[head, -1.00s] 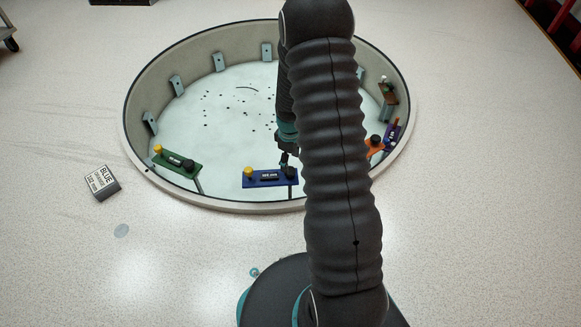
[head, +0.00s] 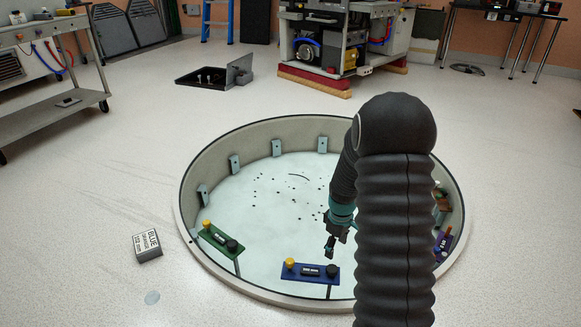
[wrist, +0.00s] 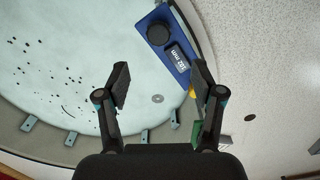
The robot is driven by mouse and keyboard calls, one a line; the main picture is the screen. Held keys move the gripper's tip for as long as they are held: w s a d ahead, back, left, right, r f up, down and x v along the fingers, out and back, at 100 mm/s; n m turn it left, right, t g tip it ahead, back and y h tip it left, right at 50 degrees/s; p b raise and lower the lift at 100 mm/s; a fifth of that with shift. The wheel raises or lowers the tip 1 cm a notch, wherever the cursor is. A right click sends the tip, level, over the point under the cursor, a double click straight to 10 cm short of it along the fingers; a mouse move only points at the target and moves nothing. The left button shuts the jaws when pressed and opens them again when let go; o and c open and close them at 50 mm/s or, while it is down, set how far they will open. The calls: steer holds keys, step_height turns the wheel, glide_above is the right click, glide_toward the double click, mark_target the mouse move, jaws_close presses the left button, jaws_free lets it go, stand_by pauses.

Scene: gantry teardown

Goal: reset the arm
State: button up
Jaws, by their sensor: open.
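My gripper (head: 330,246) hangs over the round pit (head: 272,293), just above and right of a blue panel (head: 291,276). The panel has a yellow knob, a black knob and a dark label block. In the wrist view my gripper (wrist: 160,85) has its fingers spread apart with nothing between them. The blue panel (wrist: 151,43) shows beyond the fingertips there, its label partly readable. My arm covers the right part of the pit in the head view.
A green panel (head: 219,240) with two knobs stands at the pit's left edge. More fittings show at the right rim, partly hidden by my arm. A grey block marked BLUE (head: 147,246) lies on the floor left of the pit. A cart (head: 50,120) stands at far left.

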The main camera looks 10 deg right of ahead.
steer(key=s+a+r+m+t+p, duration=0.2)
steer(key=s+r, duration=0.6)
steer(key=r, duration=0.5)
steer(key=s+a+r+m+t+p, duration=0.1)
steer(key=s+a+r+m+p, duration=0.2)
steer(key=r, duration=1)
steer(key=s+a+r+m+t+p, duration=0.2)
steer(key=s+a+r+p, duration=0.2)
steer(key=s+a+r, duration=0.4)
steer(key=shift+s+r+t, duration=0.3)
steer(key=shift+s+r, duration=2.1)
steer(key=shift+s, duration=0.65)
